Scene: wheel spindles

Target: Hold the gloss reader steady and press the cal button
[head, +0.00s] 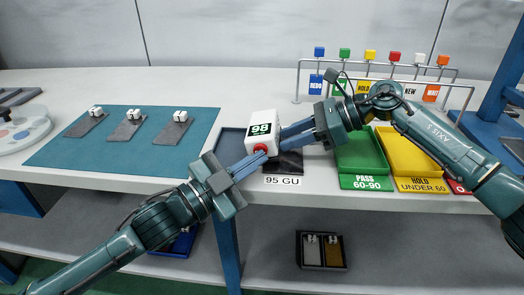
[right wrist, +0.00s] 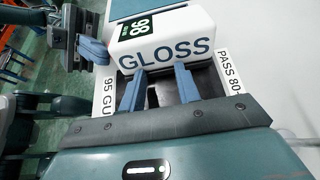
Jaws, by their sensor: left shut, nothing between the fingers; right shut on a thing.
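The left fingertips also show beside the reader in the right wrist view (right wrist: 96,50).
A teal mat (head: 90,150) with several grey plates bearing white pieces lies left. Green (head: 360,158) and yellow (head: 408,160) trays stand right, below a rack with coloured tags (head: 364,86). A lower shelf holds a small two-part bin (head: 322,250).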

